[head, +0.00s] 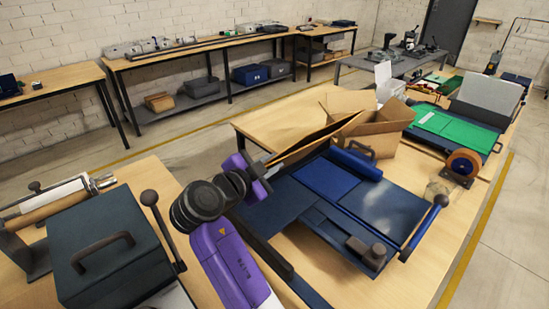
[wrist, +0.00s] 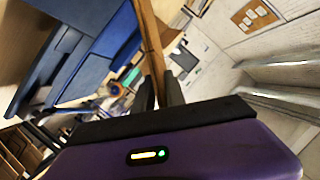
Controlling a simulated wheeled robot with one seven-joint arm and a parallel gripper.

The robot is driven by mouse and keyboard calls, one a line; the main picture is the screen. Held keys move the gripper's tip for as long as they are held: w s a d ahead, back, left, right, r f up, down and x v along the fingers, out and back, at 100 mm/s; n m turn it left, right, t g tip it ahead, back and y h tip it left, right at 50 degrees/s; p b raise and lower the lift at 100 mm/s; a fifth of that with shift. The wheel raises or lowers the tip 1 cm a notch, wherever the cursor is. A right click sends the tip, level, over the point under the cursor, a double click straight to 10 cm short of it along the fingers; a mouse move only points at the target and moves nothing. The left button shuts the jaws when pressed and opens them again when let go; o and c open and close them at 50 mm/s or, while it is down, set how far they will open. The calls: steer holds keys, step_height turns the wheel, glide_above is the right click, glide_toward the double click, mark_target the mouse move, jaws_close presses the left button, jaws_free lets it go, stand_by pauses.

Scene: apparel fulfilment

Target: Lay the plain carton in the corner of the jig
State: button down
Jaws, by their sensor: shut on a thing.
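My gripper (head: 268,170) is shut on the edge of a flat brown carton (head: 312,138), holding it tilted above the table. In the wrist view the fingers (wrist: 160,92) pinch the carton (wrist: 149,38), seen nearly edge-on as a thin brown strip. The blue fixture (head: 325,212), which looks like the jig, lies below and right of my gripper, with raised blue bars and a dark lever with a round knob. It also shows in the wrist view (wrist: 85,75), left of the carton. The carton appears clear of it. I cannot make out the jig's corner clearly.
An open cardboard box (head: 380,138) stands behind the fixture. A tape dispenser (head: 463,165) and a green-topped device (head: 445,128) are to the right. A dark press with a handle (head: 108,250) occupies the near left table. Bare wood shows at the table's front right.

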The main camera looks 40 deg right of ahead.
step_height(320, 180, down, 8)
steer(key=b, duration=0.2)
steer(key=shift+b, duration=0.3)
steer(key=shift+d, duration=0.1)
steer(key=c, duration=1.3)
jaws_free()
steer(key=b+v, duration=0.2)
steer(key=v, duration=0.6)
steer(key=shift+f, duration=0.1)
